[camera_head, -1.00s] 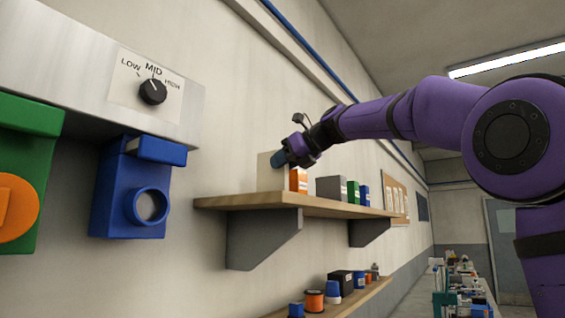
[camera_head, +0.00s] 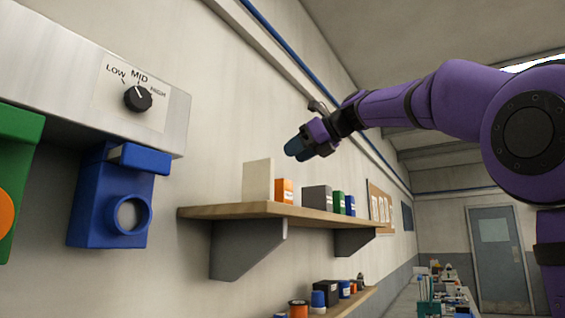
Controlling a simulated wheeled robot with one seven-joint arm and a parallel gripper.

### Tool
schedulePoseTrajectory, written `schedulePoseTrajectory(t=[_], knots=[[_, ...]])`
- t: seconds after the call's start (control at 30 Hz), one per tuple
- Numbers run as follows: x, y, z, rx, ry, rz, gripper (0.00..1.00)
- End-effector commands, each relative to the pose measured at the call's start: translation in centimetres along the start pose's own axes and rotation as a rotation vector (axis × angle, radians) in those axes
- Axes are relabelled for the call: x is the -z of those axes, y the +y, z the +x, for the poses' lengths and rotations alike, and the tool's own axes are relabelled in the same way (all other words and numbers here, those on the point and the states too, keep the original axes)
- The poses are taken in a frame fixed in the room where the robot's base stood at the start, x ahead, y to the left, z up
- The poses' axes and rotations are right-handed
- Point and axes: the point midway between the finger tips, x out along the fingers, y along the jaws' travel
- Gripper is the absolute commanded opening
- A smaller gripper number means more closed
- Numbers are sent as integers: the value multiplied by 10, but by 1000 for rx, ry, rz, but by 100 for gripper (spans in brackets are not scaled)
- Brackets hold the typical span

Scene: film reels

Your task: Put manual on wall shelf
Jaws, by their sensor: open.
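The manual (camera_head: 258,181), a cream-white upright slab, stands at the left end of the wooden wall shelf (camera_head: 240,211), next to an orange box. My gripper (camera_head: 296,149) is above the shelf, up and to the right of the manual and apart from it. The gripper is open with nothing visible in it. Its two fingers overlap in this view, so the gap between them is hidden.
On the shelf, right of the manual, stand an orange box (camera_head: 284,191), a grey box (camera_head: 317,199), a green one (camera_head: 338,203) and a blue one (camera_head: 350,206). A lower shelf (camera_head: 350,303) holds small items. A blue device (camera_head: 112,200) hangs at left.

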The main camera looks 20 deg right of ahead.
Motion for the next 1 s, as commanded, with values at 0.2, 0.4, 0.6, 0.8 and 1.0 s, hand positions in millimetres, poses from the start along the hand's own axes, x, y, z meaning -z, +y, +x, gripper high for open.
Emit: schedulePoseTrajectory(t=[0.2, 0.4, 0.6, 0.8, 1.0], knots=[[0, 0, -20, 0, 0, 0, 47], [0, 0, -23, -1, 0, 0, 47], [8, 5, -21, 5, 19, -47, 47], [68, 32, -16, 18, 151, -379, 47], [162, 67, -16, -46, 342, -870, 47]])
